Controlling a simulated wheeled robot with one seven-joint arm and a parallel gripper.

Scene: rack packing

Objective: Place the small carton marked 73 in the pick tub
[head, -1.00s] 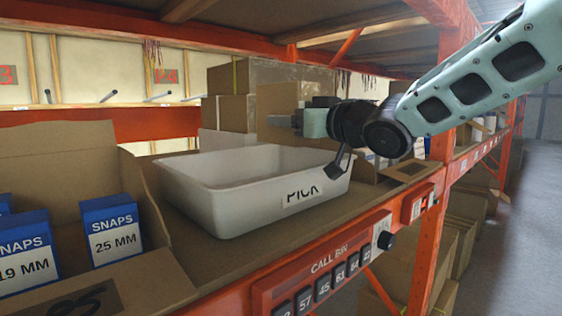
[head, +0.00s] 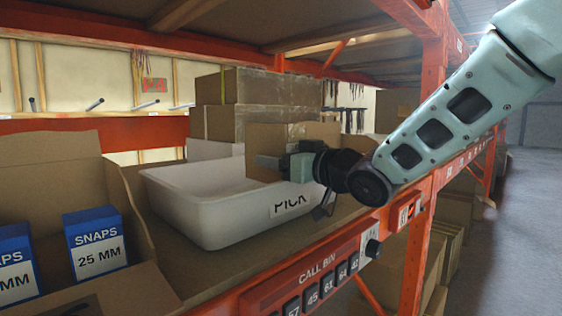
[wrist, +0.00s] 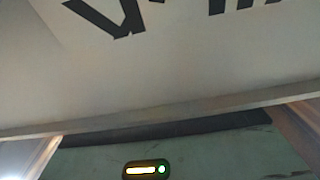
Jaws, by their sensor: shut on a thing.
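The white pick tub (head: 215,222) stands on the shelf, its black "PICK" label facing the aisle. My gripper (head: 270,162) is over the right part of the tub in the head view. It is shut on a plain brown carton (head: 310,133), which hangs over the tub's right half and covers part of the back rim. I cannot tell whether the carton's bottom is below the rim or touches the tub. No 73 marking is visible on it. The wrist view shows a pale surface (wrist: 160,75) with large black marks, and not the carton clearly.
An open cardboard bin with blue "SNAPS" boxes (head: 95,242) stands left of the tub. Larger brown cartons (head: 250,87) are stacked behind it. The orange "CALL BIN" rail (head: 318,273) runs along the front edge. An orange upright (head: 431,90) stands to the right.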

